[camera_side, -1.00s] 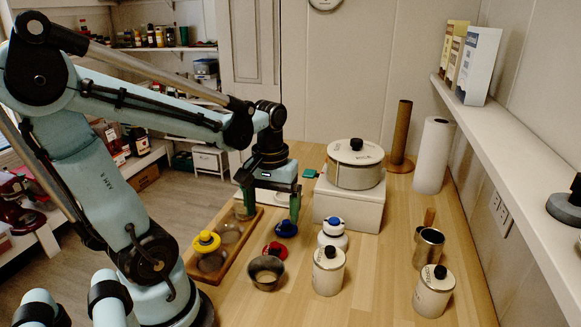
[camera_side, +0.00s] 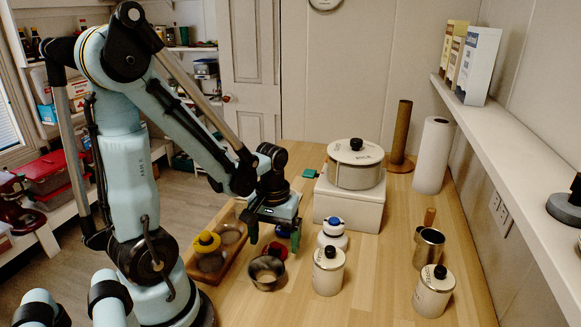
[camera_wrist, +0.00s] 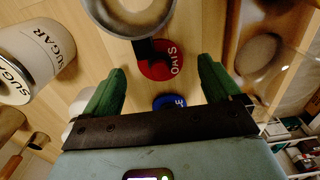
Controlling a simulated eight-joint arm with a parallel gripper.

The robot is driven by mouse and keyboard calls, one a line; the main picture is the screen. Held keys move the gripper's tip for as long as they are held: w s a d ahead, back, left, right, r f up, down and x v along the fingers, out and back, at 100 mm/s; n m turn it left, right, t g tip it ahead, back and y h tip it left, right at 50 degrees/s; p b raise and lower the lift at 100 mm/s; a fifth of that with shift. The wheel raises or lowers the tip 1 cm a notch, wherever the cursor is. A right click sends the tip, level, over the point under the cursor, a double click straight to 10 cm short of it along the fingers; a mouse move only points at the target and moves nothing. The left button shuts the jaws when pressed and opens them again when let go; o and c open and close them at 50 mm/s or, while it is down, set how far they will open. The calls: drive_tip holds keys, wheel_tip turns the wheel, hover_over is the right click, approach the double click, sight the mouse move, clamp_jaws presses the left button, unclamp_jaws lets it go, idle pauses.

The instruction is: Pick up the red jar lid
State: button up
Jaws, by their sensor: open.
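My gripper (camera_side: 274,240) is open and empty, pointing down over the red lid. Its green fingers also show in the wrist view (camera_wrist: 161,72). The side view does not clearly show the height of the fingertips above the counter. A blue lid (camera_wrist: 170,101) lies close by, partly hidden by my gripper.
A wooden tray (camera_side: 196,272) with glass jars stands at the left, one jar under a yellow lid (camera_side: 207,242). A white jar with a blue top (camera_side: 332,233) and a canister (camera_side: 327,272) stand to the right. A pot (camera_side: 355,170) sits on a white box behind.

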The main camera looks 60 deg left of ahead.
drive_tip(key=shift+f, duration=1.05)
drive_tip(key=shift+c, duration=0.2)
drive_tip(key=c, duration=1.1)
drive_tip(key=shift+r, duration=0.15)
